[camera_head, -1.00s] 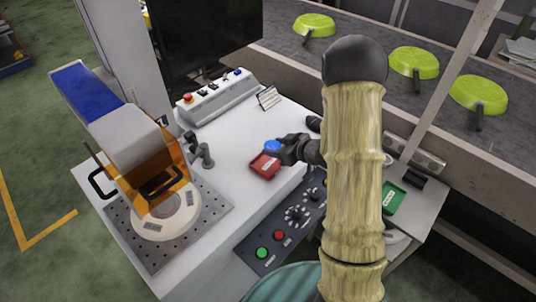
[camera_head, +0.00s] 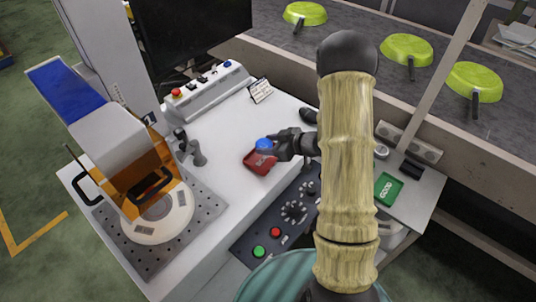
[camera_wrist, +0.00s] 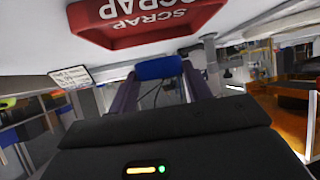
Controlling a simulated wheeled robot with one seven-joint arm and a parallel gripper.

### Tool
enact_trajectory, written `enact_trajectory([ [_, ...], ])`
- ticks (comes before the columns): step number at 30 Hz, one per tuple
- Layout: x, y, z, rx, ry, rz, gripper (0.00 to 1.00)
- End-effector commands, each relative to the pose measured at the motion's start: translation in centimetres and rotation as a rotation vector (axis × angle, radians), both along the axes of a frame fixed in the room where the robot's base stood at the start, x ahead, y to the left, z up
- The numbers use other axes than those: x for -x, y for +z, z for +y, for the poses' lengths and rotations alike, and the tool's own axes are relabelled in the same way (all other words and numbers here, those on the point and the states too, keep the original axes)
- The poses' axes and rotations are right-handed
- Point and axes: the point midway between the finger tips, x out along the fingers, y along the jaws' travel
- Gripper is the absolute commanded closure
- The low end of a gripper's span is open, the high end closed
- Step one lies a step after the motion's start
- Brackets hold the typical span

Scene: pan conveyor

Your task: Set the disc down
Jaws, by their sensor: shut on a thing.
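My gripper (camera_head: 272,146) is shut on a small blue disc (camera_head: 264,144), which it holds at its fingertips. In the wrist view the blue disc (camera_wrist: 158,67) sits between the two fingers. In the head view the disc overlaps the far edge of a red tray (camera_head: 260,166) on the white worktop. The red tray (camera_wrist: 130,39), lettered SCRAP, is upside down at the top of the wrist view. The disc looks apart from the tray, but the exact height is hard to tell. A green tray (camera_head: 387,189) lettered GOOD lies on a side shelf to the right.
A machine with an orange guard (camera_head: 160,180) stands on the left of the worktop (camera_head: 222,130). A control box (camera_head: 205,88) and a small sign (camera_head: 261,90) are behind. A button panel (camera_head: 278,225) is in front. Green pans (camera_head: 406,50) line the conveyor.

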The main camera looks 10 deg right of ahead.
Motion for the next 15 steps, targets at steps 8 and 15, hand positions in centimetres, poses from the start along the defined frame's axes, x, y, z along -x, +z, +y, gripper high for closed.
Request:
enact_trajectory([
  [8, -0.1, -0.7, 0.0, 0.000, 0.000, -0.003, 0.76],
  [15, 0.0, -2.2, 0.1, -0.001, 0.001, 0.000, 0.76],
])
